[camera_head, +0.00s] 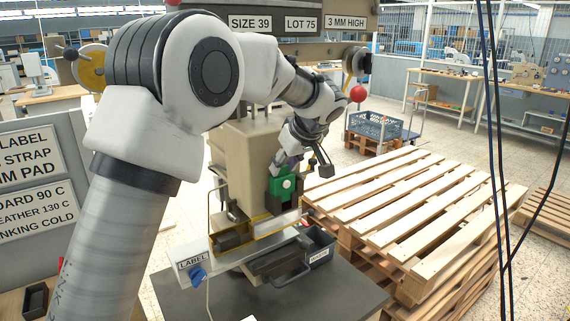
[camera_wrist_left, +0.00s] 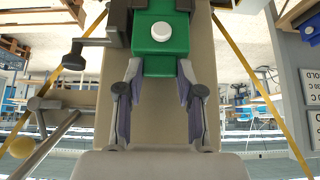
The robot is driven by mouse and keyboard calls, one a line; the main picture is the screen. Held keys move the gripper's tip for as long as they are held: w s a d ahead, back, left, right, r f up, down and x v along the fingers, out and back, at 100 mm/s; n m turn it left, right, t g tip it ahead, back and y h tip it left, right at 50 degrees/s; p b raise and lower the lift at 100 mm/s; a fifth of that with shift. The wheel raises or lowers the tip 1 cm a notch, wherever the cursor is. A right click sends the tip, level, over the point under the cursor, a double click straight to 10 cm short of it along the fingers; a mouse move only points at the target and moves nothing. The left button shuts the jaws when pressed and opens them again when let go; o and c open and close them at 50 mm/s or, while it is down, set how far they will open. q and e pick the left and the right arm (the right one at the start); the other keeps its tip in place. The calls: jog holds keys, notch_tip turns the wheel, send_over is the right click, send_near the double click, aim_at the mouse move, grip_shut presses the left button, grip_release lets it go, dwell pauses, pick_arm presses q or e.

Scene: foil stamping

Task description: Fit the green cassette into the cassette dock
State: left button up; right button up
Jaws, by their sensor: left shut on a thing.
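The green cassette (camera_head: 285,186), with a pale round knob on its face, is at the front of the beige stamping press. It also shows at the top middle of the left wrist view (camera_wrist_left: 160,49). My left gripper (camera_head: 284,168) is shut on its near end, one finger on each side. Dark grey parts that look like the cassette dock (camera_wrist_left: 115,22) flank the cassette's far end in the left wrist view. I cannot tell whether the cassette is seated or only close to them. My right gripper is in neither view.
The beige press body (camera_head: 240,150) stands behind the cassette. Below are a fixture marked LABEL (camera_head: 193,262) with a blue knob, and a dark bin (camera_head: 319,248). A wooden pallet stack (camera_head: 415,205) stands to the right. Dark cables hang at the far right.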

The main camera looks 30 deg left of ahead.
pick_arm(q)
jog(key=shift+f+b, duration=0.85)
jog(key=shift+f, duration=0.2)
jog(key=o, duration=1.1)
jog(key=shift+o, duration=0.2)
jog(key=shift+r, duration=0.1)
